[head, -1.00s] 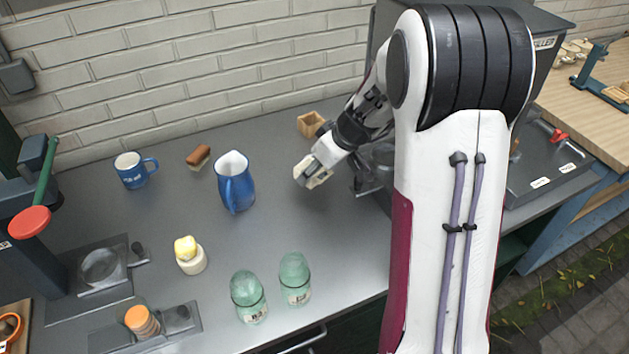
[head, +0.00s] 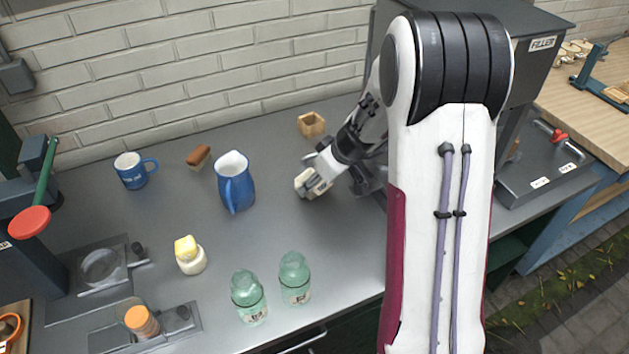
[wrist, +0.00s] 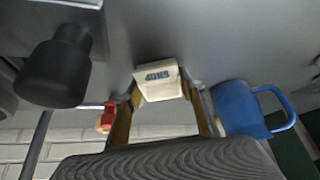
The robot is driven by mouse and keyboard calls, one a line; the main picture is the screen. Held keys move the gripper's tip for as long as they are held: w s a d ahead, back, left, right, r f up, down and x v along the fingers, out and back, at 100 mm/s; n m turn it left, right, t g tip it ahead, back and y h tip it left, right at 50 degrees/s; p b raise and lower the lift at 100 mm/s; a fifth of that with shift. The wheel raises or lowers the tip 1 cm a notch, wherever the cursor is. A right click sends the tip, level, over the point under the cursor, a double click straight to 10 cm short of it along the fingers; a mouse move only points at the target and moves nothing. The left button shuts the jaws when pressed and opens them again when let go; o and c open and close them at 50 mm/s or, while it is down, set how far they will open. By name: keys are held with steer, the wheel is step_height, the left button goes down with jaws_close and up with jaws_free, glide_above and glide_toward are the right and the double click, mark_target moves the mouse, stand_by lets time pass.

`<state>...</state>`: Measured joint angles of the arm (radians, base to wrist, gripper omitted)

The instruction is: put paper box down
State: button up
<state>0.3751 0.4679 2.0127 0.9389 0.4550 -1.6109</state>
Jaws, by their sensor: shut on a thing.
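The paper box (head: 303,182) is small and cream-white, right of the blue jug in the head view. My gripper (head: 316,180) is shut on it and partly covers it there. In the wrist view the box (wrist: 158,84) shows dark blue lettering and sits between the fingertips of my gripper (wrist: 163,92). The box is low over the grey counter (head: 270,225). I cannot tell whether its underside touches the counter.
The blue jug (head: 235,185) stands left of the box, and it also shows in the wrist view (wrist: 238,108). A wooden box (head: 311,125) is behind. Two green glass jars (head: 247,298) stand near the front edge. The counter between them and the box is clear.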

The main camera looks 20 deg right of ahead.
steer(key=shift+f, duration=0.1)
steer(key=o, duration=0.8)
steer(key=shift+s+d+r, duration=0.1)
steer(key=shift+r, duration=0.3)
steer(key=shift+v, duration=5.75)
